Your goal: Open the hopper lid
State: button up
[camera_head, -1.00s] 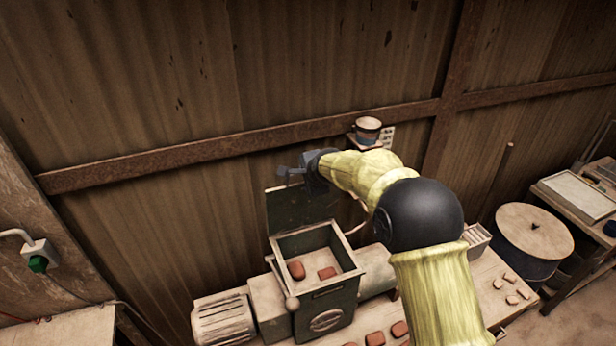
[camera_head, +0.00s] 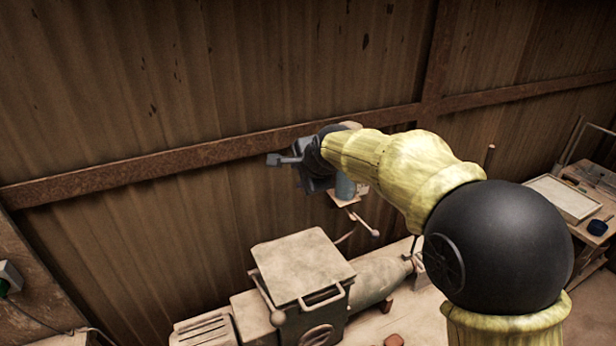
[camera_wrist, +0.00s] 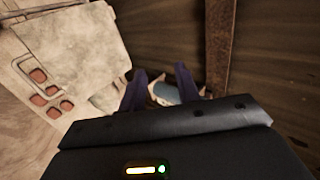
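The hopper lid (camera_head: 300,266) is a pale, dusty plate with a bar handle (camera_head: 322,297) at its front edge. It lies flat and shut over the dark green hopper (camera_head: 338,318), hiding the inside. The lid also shows at the upper left of the wrist view (camera_wrist: 70,38). My gripper (camera_head: 284,160) is above and behind the hopper, near the wall, and clear of the lid. In the wrist view its two fingers (camera_wrist: 160,84) stand apart with nothing held between them.
A rusty beam (camera_head: 210,152) crosses the wall.

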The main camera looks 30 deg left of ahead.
jog(key=b+v, duration=0.1)
jog(key=v, duration=0.4)
jog(key=shift+s+d+r+b, duration=0.1)
jog(key=shift+b, duration=0.2)
jog(key=w+d+f+n+h+b, duration=0.1)
jog(key=d+f+b, duration=0.1)
jog(key=d+f, duration=0.5)
jog(key=d+f+n+h+b, duration=0.15)
jog(key=d+f, duration=0.25)
jog(key=d, duration=0.7)
jog(key=w+d+f+n+h+b, duration=0.1)
jog(key=d+f+h, duration=0.1)
jog(key=d+f, duration=0.45)
jog(key=s+d+f+n+g+h+b, duration=0.1)
jog(key=s+d+f+n+b, duration=0.1)
jog(key=s+d+f, duration=0.4)
jog(key=s+d+f+n+g+h+b, duration=0.1)
jog(key=s+d+f, duration=0.5)
jog(key=d, duration=0.9)
jog(key=s+h+b, duration=0.1)
jog(key=s, duration=0.2)
jog(key=shift+s+d+f+n+g, duration=0.25)
jog(key=shift+s+f+n+g, duration=0.05)
jog(key=shift+f+n+g, duration=0.1)
jog(key=shift+w, duration=0.1)
jog(key=shift+c, duration=0.2)
